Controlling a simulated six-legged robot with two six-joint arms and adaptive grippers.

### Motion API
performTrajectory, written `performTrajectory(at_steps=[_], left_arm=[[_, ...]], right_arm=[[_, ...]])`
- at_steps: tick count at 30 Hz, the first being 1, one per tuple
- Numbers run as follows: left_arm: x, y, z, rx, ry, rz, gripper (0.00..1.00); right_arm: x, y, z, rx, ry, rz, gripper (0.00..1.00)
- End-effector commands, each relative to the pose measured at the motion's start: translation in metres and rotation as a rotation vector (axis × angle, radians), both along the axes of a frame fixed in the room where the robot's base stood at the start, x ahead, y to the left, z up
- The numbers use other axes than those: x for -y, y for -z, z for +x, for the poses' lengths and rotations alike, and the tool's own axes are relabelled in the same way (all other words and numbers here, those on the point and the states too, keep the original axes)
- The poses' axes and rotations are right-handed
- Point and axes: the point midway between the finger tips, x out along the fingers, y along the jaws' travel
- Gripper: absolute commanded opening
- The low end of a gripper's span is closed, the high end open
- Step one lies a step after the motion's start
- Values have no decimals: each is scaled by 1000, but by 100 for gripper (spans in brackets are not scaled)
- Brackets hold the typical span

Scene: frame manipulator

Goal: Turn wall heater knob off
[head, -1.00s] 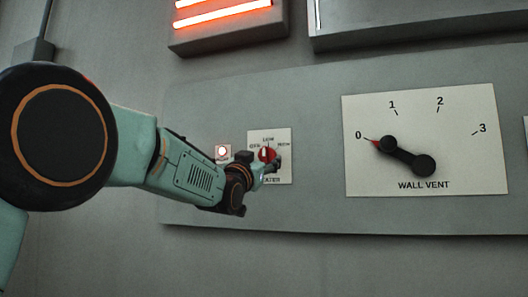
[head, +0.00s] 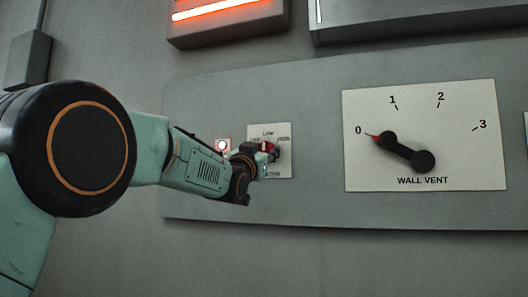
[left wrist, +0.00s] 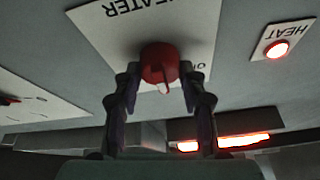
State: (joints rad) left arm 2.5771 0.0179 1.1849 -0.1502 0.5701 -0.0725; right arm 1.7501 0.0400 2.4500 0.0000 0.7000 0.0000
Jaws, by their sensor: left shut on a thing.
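In the left wrist view, upside down, my gripper's two fingers (left wrist: 158,73) are shut on the red knob (left wrist: 159,60), one on each side. The knob's ridge points down in that view, away from the word HEATER. The label at the ridge's end is hidden. My right gripper is not in view.
A lit HEAT lamp (head: 222,145) is left of the heater plate. A large WALL VENT dial (head: 425,140) with a black handle (head: 405,152) is to the right, its red tip near 0. A glowing heater (head: 228,22) hangs above.

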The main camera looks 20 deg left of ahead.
Motion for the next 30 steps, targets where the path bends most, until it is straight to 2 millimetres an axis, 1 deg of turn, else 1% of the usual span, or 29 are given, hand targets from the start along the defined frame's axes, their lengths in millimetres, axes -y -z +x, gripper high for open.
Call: performTrajectory(at_steps=[1,8,14,19,25,30], left_arm=[[0,1,0,-2,0,0,29],[0,2,1,-4,0,-1,10],[0,2,1,-5,-1,-16,10],[1,3,1,-7,1,-78,10],[3,2,1,-11,2,-221,10],[4,1,1,-19,3,-375,10]], right_arm=[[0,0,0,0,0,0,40],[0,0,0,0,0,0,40],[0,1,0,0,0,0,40],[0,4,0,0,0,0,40],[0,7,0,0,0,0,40],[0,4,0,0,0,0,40]])
